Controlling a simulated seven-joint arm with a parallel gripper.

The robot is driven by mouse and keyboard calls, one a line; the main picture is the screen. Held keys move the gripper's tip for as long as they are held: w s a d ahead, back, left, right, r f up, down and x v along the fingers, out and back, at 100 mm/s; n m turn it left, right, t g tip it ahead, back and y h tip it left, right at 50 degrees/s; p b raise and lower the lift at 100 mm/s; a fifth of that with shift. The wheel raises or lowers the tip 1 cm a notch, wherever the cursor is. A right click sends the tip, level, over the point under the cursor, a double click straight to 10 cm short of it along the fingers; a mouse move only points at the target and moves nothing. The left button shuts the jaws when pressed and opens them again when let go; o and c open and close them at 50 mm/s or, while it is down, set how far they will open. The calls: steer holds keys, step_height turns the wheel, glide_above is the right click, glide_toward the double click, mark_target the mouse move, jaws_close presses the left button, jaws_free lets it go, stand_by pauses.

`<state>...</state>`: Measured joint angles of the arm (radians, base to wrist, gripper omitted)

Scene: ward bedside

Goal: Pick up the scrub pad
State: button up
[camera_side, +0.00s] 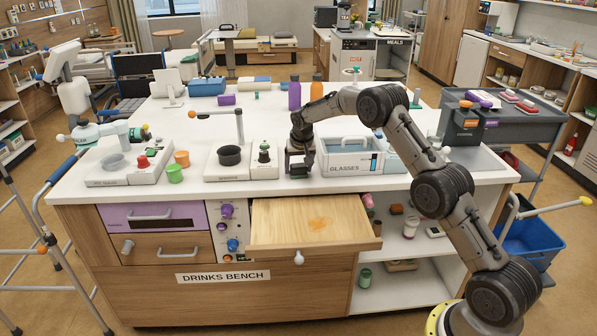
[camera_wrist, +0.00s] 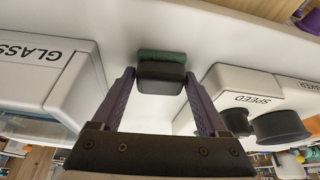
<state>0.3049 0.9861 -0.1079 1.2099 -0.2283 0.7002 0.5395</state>
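The scrub pad (camera_wrist: 161,76), a dark block with a green layer along its far side, shows in the wrist view on the white counter. My gripper (camera_wrist: 160,78) points down at it with one finger on each side. The fingers are spread wide, with a thin gap at the pad's left side; on the right the fingertip looks very close to it. In the side view my gripper (camera_side: 299,166) is low over the counter, between the speed unit and the glasses bin. There the pad is hard to tell from the dark fingers.
An open wooden drawer (camera_side: 280,226) juts out in front below.

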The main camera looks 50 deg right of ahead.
mark_target(298, 163)
steer(key=c, duration=0.9)
steer(key=shift+o, duration=0.2)
steer(key=shift+r, duration=0.1)
steer(key=shift+r, duration=0.5)
step_height(298, 163, up, 2)
steer(key=shift+r, duration=0.15)
steer(key=s+a+r, duration=0.5)
steer(key=s+r, duration=0.4)
steer(key=s, duration=0.4)
steer(key=shift+r, duration=0.25)
